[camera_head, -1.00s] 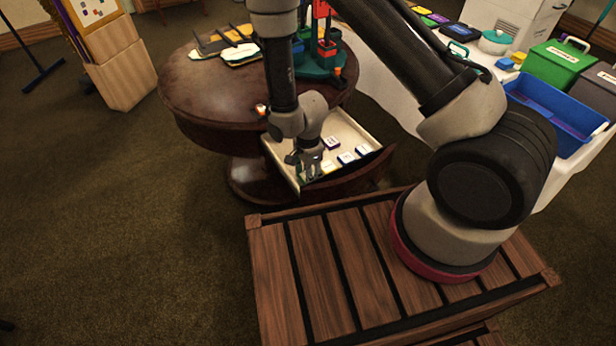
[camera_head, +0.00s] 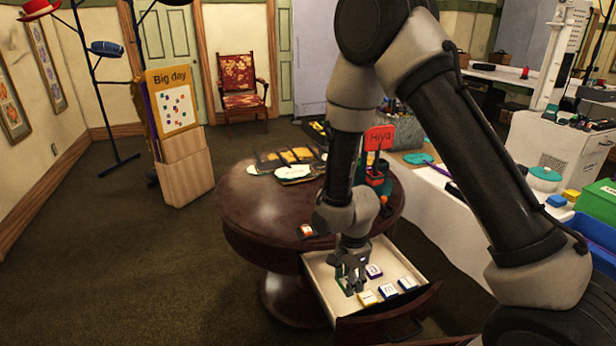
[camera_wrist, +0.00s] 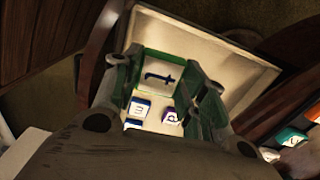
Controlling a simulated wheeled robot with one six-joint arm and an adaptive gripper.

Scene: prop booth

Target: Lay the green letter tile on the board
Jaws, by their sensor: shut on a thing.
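The green letter tile (camera_wrist: 163,72) has a white face with a dark "t" and green sides. In the wrist view it sits between the two fingers of my gripper (camera_wrist: 166,85), which is shut on it. In the head view my gripper (camera_head: 352,288) points down into the open drawer (camera_head: 320,279), and the tile's green side (camera_head: 340,272) shows at its left. I cannot tell whether the tile touches the drawer floor.
Several other letter tiles lie in the drawer, including purple (camera_head: 374,271), blue (camera_head: 408,284) and yellow (camera_head: 367,298) ones. The round table (camera_head: 262,205) carries flat pieces, a red "Hiya" sign (camera_head: 379,138) and an orange item (camera_head: 306,231). The carpet at left is clear.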

